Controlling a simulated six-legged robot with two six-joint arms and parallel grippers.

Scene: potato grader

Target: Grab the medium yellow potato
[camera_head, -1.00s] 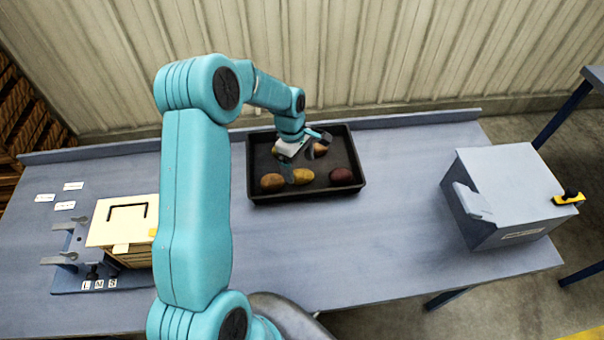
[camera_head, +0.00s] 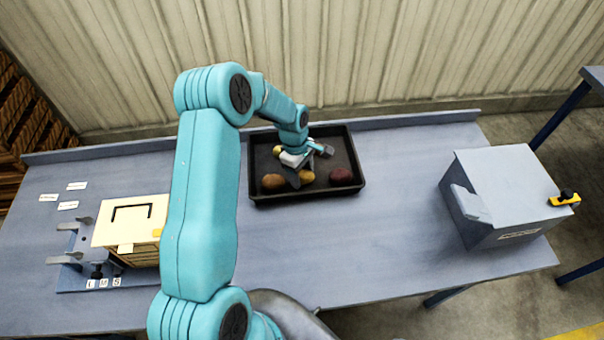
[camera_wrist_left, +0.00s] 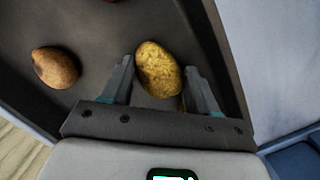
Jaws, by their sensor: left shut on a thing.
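The yellow potato (camera_head: 306,176) lies in the front part of the black tray (camera_head: 357,164). My left gripper (camera_head: 298,174) reaches down into the tray from behind and partly covers this potato. In the left wrist view, the speckled yellow potato (camera_wrist_left: 158,70) sits between the two fingers of my left gripper (camera_wrist_left: 158,78), which is shut on it. It appears still down at the tray floor. My right gripper is not in view.
In the tray, a brown potato (camera_head: 273,181) lies left of the gripper, a dark red one (camera_head: 341,175) right, and a small yellow one (camera_head: 277,150) behind. A wooden box (camera_head: 130,222) stands left, a grey-blue box (camera_head: 505,190) right.

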